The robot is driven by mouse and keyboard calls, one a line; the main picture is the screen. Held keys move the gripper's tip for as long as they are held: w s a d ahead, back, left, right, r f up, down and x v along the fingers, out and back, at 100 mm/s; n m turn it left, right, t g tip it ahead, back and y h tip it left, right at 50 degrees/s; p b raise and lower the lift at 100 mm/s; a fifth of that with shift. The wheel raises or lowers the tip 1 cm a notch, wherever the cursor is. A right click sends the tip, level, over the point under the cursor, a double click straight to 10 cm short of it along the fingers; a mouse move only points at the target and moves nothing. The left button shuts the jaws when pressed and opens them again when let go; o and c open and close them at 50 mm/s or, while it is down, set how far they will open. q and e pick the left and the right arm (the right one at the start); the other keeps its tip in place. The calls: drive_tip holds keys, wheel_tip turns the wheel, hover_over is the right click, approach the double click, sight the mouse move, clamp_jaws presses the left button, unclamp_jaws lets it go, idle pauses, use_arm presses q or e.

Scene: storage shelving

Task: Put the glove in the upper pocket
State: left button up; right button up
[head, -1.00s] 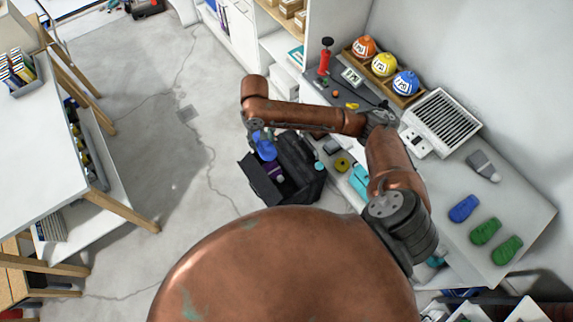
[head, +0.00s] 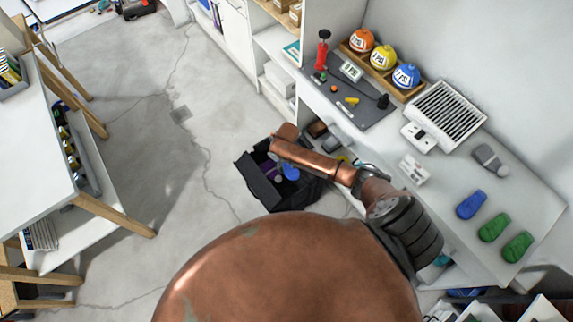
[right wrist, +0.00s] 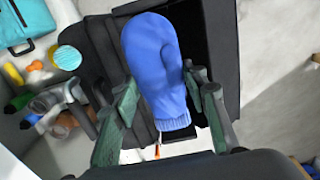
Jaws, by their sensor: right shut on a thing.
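The blue glove (right wrist: 157,60) is a mitten with a ribbed cuff, and my right gripper (right wrist: 160,105) is shut on it near the cuff. Its thumb part lies toward the right finger. The glove also shows in the head view (head: 290,172), over the black bag (head: 262,189) on the floor. In the right wrist view the bag's dark panels (right wrist: 222,45) lie behind the glove. I cannot tell whether the glove touches a pocket, nor which opening is the upper pocket. My left gripper is not in view.
A white table (head: 35,150) is at left. The floor between is clear.

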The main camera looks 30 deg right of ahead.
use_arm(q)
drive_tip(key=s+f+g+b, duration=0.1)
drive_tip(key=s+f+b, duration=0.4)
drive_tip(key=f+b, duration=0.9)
use_arm(e)
wheel_tip(320, 180, down, 24)
drive_tip(key=shift+f+b, duration=0.25)
drive_tip(key=shift+b, duration=0.7)
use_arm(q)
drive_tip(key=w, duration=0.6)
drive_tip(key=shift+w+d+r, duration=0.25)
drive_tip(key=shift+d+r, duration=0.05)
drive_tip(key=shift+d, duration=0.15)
use_arm(e)
drive_tip(key=shift+f, duration=0.45)
drive_tip(key=o, duration=1.2)
